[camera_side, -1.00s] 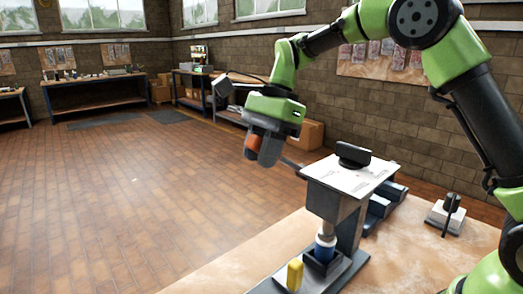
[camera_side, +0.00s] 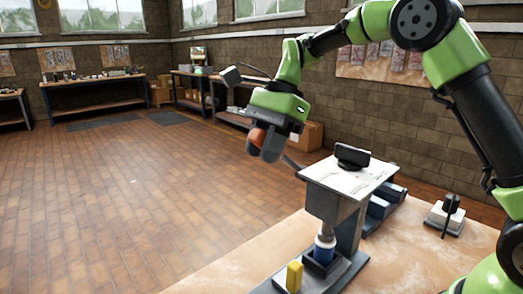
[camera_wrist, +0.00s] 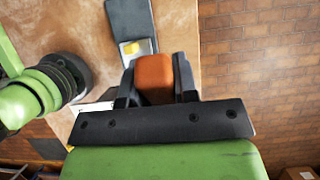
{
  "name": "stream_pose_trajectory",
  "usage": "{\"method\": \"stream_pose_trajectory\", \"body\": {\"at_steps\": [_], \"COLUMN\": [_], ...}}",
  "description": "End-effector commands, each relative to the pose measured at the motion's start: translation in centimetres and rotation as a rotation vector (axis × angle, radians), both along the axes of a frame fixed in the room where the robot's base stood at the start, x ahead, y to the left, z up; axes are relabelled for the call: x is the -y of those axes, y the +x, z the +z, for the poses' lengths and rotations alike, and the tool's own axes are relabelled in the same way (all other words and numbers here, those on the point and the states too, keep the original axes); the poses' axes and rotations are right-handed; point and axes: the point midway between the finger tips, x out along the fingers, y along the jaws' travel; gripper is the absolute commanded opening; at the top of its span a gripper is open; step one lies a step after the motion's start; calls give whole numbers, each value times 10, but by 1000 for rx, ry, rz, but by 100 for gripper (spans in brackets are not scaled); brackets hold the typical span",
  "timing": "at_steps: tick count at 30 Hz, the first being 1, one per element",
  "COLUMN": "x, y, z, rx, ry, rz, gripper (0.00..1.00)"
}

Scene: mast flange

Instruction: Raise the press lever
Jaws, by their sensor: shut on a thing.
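The press (camera_side: 348,187) stands on the wooden bench, with a pale top plate and a dark base. Its lever (camera_side: 291,163) is a thin grey bar that rises out to the left from under the top plate to an orange knob (camera_side: 257,137). My gripper (camera_side: 265,147) is shut on this knob, up and left of the press. In the wrist view the knob (camera_wrist: 154,78) sits between both dark fingers. A blue and white cylinder (camera_side: 325,247) stands under the press ram, in a dark holder.
A yellow block (camera_side: 294,276) is on the press base at the front. Blue blocks (camera_side: 382,204) lie behind the press. A pale block with a dark upright handle (camera_side: 446,215) stands at the bench's right. The bench front is clear.

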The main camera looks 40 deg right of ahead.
Motion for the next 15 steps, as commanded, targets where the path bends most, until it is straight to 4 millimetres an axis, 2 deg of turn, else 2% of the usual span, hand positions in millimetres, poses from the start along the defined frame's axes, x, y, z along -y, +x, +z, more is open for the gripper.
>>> {"method": "stream_pose_trajectory", "body": {"at_steps": [8,15], "x": [23,51], "y": [0,0], "z": [21,39], "rx": [0,3], "ry": [197,422], "rz": [-8,-7], "gripper": [0,0]}}
